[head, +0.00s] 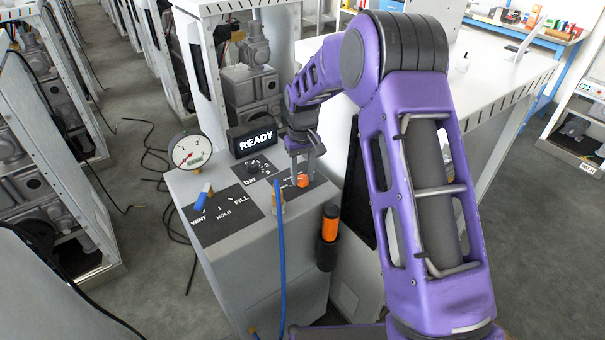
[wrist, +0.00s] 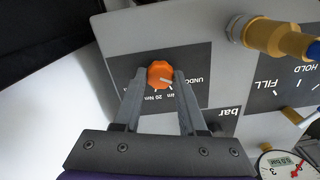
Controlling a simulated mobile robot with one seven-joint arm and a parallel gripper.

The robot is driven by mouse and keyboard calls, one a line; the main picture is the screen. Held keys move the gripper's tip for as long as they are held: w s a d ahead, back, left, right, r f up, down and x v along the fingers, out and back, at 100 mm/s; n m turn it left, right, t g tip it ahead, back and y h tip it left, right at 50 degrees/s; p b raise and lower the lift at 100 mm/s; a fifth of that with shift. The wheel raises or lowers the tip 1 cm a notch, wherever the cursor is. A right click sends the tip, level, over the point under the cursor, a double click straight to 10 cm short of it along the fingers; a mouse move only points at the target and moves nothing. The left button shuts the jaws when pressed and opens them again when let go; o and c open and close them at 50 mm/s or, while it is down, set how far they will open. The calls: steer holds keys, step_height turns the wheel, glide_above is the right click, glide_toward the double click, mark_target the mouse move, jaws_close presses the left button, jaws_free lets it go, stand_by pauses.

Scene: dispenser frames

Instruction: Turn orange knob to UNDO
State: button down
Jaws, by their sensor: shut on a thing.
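The orange knob (wrist: 160,74) sits on a dark label plate (wrist: 200,62) in the wrist view. My gripper (wrist: 161,80) has one finger on each side of the knob and is shut on it. A pale pointer line on the knob points right and slightly down. The UNDO lettering is to the right of the right finger and partly covered by it; "20 Nm" lettering shows between the fingers. In the head view the orange knob (head: 302,180) shows below my gripper (head: 303,168), on the cabinet top.
A blue-handled valve (head: 203,197) with VENT, HOLD and FILL marks, a gauge (head: 190,151), a READY display (head: 254,139) and a black bar knob (head: 255,167) share the cabinet top. A blue hose (head: 280,235) rises in front. An orange-and-black tool (head: 329,226) hangs on the cabinet's side.

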mark_target(303, 178)
steer(key=shift+c, duration=2.3)
jaws_free()
step_height(303, 178, up, 18)
steer(key=p, duration=0.1)
steer(key=shift+f, duration=0.25)
